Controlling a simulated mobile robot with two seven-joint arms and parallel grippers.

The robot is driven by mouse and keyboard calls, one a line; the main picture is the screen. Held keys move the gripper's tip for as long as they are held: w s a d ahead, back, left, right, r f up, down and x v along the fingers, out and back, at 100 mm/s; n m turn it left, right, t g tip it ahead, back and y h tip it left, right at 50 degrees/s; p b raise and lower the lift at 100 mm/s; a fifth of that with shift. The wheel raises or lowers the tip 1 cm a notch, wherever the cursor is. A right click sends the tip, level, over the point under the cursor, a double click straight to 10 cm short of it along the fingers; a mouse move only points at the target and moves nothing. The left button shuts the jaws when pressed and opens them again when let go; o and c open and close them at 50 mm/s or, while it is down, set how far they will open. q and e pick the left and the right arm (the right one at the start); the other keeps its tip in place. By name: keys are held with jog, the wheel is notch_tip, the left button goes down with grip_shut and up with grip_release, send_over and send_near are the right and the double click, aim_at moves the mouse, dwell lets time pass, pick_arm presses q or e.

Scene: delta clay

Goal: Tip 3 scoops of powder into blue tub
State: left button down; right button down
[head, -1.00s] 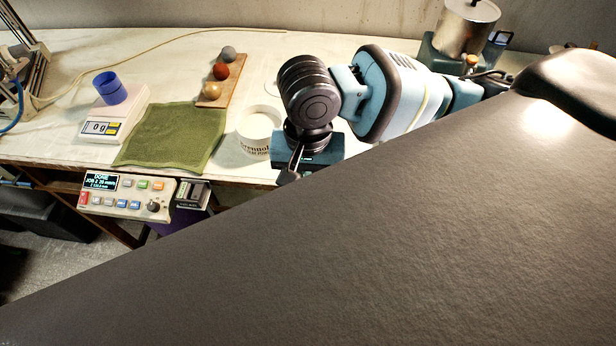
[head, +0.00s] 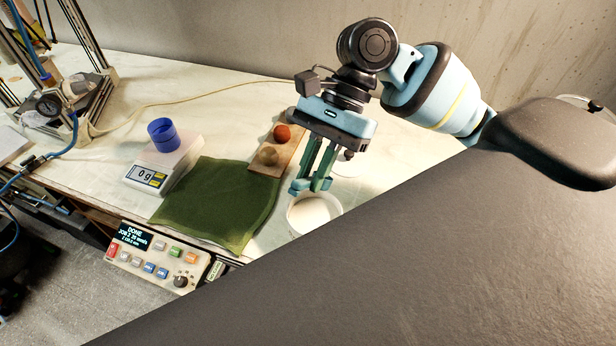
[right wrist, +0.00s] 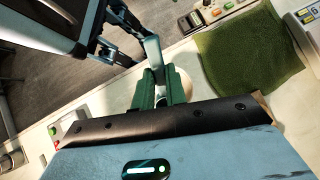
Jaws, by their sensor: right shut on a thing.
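The blue tub (head: 162,134) stands upright on the white scale (head: 178,165), whose display reads 0 g. A round white container (head: 320,208) holds pale powder (head: 312,211) near the front of the bench, right of the green cloth. My right gripper (head: 309,187) points down with green fingers just above and behind this container. In the right wrist view its fingers (right wrist: 160,88) are shut on a pale grey thing, seemingly the scoop handle (right wrist: 152,50). The scoop's bowl and any load in it cannot be made out. My left gripper is not in view.
A green cloth (head: 215,205) lies between scale and powder container. A wooden board (head: 285,152) with balls is behind it. A control box (head: 155,255) sits at the front edge. A metal frame (head: 85,60) stands at the left. The back of the bench is mostly clear.

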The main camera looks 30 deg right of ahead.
jog(key=shift+r, duration=0.1)
jog(key=shift+f, duration=5.85)
jog(key=shift+r, duration=4.3)
